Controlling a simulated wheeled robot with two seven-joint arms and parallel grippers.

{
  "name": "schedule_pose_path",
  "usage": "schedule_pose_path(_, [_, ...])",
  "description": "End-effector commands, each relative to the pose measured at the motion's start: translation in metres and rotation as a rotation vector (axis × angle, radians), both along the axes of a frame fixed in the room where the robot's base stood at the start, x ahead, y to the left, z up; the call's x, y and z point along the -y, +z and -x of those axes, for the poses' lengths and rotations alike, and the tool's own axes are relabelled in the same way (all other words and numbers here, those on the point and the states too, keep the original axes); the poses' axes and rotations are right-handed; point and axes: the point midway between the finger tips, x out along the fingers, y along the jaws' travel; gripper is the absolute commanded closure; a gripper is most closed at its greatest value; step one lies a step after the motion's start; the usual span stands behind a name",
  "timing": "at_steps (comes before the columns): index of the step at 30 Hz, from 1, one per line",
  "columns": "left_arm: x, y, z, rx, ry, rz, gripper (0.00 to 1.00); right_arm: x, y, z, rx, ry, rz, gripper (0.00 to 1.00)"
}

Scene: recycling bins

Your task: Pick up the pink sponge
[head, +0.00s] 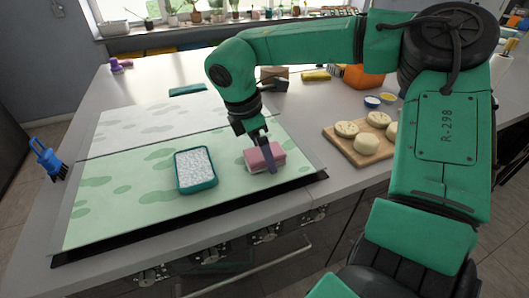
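The pink sponge (279,152) lies on the green patterned mat (120,215), near the mat's right end. Its underside looks paler. My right gripper (268,158) comes down from above at the sponge. One dark finger crosses the sponge's near side; the other finger is hidden behind it. I cannot tell whether the fingers press on the sponge or whether it is lifted at all. My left gripper is not in view.
A teal tray (197,184) with white grains lies left of the sponge. A blue brush (47,158) is at the far left. A wooden board (338,143) with round pale items stands right. Behind are a brown box (273,74) and an orange container (362,78).

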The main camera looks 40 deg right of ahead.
Motion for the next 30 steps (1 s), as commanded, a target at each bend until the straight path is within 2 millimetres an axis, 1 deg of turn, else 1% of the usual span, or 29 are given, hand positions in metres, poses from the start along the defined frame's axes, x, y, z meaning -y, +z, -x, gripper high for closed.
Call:
schedule_pose_path(10, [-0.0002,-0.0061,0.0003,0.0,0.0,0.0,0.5,0.0,-0.0029,0.0001,-0.001,-0.001,0.0,0.0])
schedule_pose_path(19, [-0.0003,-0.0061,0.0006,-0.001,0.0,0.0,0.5,0.0,-0.0023,0.0001,-0.001,-0.001,0.0,0.0])
schedule_pose_path(20, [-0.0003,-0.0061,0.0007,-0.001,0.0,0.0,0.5,0.0,-0.0023,0.0001,-0.001,-0.001,0.0,0.11])
schedule_pose_path(21, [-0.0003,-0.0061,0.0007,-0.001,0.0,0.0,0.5,0.0,-0.0023,0.0001,-0.001,-0.001,0.0,0.27])
schedule_pose_path(23, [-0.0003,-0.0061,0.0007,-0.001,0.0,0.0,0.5,0.0,-0.0023,0.0001,-0.001,-0.001,0.0,0.5])
schedule_pose_path(24, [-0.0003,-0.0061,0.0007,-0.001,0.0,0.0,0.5,0.0,-0.0023,0.0001,-0.001,-0.001,0.0,0.65])
schedule_pose_path(26, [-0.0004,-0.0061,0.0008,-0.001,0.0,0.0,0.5,0.0,-0.0023,0.0001,0.0,0.0,0.0,0.88])
schedule_pose_path(30, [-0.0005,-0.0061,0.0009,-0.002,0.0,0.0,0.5,0.0,-0.0023,0.0,0.0,0.0,0.0,0.89])
